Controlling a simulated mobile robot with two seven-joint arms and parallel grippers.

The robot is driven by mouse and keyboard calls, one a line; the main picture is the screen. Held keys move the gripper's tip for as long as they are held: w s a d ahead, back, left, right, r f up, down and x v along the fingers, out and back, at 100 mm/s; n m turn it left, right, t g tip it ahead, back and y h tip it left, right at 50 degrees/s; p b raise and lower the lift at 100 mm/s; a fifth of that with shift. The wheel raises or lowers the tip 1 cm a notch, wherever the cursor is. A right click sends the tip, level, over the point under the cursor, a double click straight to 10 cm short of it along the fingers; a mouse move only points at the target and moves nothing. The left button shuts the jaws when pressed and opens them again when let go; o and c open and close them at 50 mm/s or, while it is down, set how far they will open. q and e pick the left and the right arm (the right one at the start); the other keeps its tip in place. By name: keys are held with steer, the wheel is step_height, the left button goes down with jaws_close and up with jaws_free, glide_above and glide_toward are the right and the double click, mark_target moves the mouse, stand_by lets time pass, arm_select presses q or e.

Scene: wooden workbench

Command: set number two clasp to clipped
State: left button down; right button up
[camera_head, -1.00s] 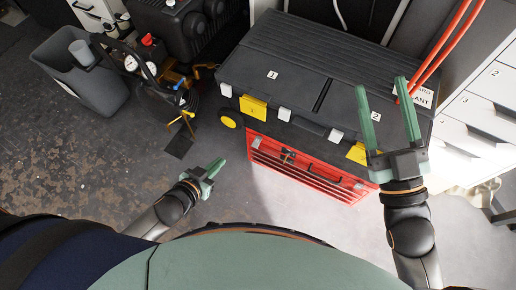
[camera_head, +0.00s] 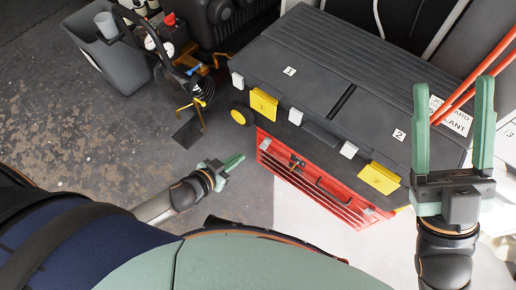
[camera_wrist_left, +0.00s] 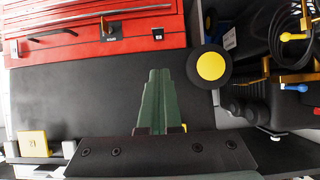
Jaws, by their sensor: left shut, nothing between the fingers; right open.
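The number two clasp (camera_head: 379,178) is a yellow flap on the front edge of the black toolbox lid (camera_head: 335,65), below the label 2. Its flap looks angled outward; I cannot tell whether it is latched. A matching yellow number one clasp (camera_head: 263,105) sits further left, below the label 1. My right gripper (camera_head: 453,95) is open and empty, its fingers pointing up the picture, right of the number two clasp and apart from it. My left gripper (camera_head: 232,163) is shut and empty, low left of the box. Its closed fingers also show in the left wrist view (camera_wrist_left: 157,85).
A red drawer chest (camera_head: 310,182) stands under the black box; a yellow-hubbed wheel (camera_head: 238,117) is at its left. White latches (camera_head: 348,149) line the lid edge. A compressor with hoses (camera_head: 160,35) and a grey bin (camera_head: 110,60) stand back left.

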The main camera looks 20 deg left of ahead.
arm_select(q)
steer(key=b, duration=0.4)
glide_toward(264, 145)
steer(key=w+d, duration=0.1)
steer(key=w, duration=0.2)
steer(key=shift+w+d+f+b, duration=0.25)
steer(key=shift+w+f+b, duration=0.15)
steer(key=shift+f+b, duration=0.35)
steer(key=shift+w+d+f+b, duration=0.2)
steer(key=shift+w+f+b, duration=0.2)
steer(key=shift+f+b, duration=0.3)
arm_select(e)
step_height(264, 145, down, 8)
steer(key=shift+w+a+r, duration=0.15)
steer(key=shift+a+r, duration=0.1)
steer(key=shift+a, duration=0.15)
arm_select(q)
steer(key=shift+a, duration=0.1)
arm_select(e)
steer(key=shift+d, duration=0.15)
